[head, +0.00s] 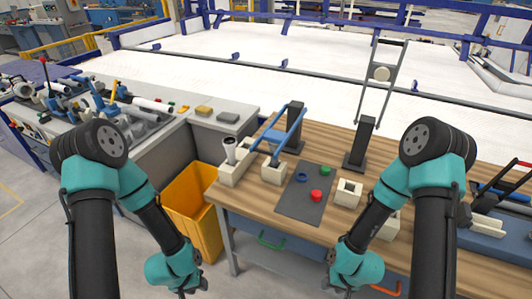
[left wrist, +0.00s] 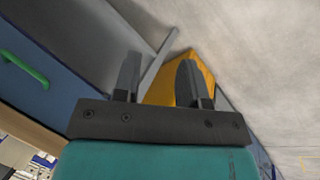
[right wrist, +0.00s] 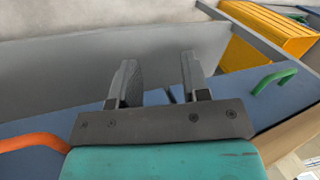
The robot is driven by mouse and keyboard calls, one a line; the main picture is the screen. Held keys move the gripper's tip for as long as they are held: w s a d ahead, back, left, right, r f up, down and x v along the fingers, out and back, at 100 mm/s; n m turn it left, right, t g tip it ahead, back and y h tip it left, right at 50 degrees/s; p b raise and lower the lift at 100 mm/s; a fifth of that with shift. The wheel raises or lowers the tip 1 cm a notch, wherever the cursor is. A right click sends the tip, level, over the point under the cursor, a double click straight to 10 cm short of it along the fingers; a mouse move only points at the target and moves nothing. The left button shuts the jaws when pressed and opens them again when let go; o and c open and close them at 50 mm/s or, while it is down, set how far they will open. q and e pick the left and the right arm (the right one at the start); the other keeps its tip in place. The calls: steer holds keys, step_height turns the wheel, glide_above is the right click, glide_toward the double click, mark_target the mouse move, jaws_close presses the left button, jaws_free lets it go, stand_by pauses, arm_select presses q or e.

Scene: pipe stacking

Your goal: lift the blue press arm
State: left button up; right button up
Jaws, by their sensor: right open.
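The blue press arm (head: 292,128) is a blue bar frame in the head view. It slopes down from a dark upright post (head: 297,120) toward a pale block (head: 273,173) on the wooden table. Whether its lower end touches the block is unclear. My left gripper (left wrist: 158,75) has its fingers apart with nothing between them, low in front of the table beside the yellow bin. My right gripper (right wrist: 159,75) is open and empty, low in front of the table's drawers. Both grippers are far from the blue arm, which neither wrist view shows.
A second dark post (head: 360,145) has a grey arm (head: 387,85) standing raised. A grey mat (head: 298,205) holds a red button (head: 316,196), a green button (head: 325,171) and a blue ring (head: 302,178). The yellow bin (head: 186,205) stands left of the table.

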mark_target(264, 152)
arm_select(q)
steer(key=w+d+r+m+t+h, duration=0.25)
steer(key=w+r+m+t, duration=0.35)
steer(key=w+r+m, duration=0.8)
steer(key=w+d+r+m+t+h, duration=0.2)
steer(key=d+r+m, duration=0.1)
steer(key=r+m, duration=0.4)
steer(key=w+d+r+m+t+h, duration=0.2)
steer(key=r+m, duration=0.5)
steer(key=r, duration=0.7)
steer(key=shift+w+d+m+h, duration=0.3)
steer(key=shift+w+d+h, duration=0.4)
steer(key=shift+d, duration=0.45)
steer(key=shift+r, duration=0.1)
steer(key=x, duration=1.7)
steer(key=shift+d, duration=0.15)
jaws_close()
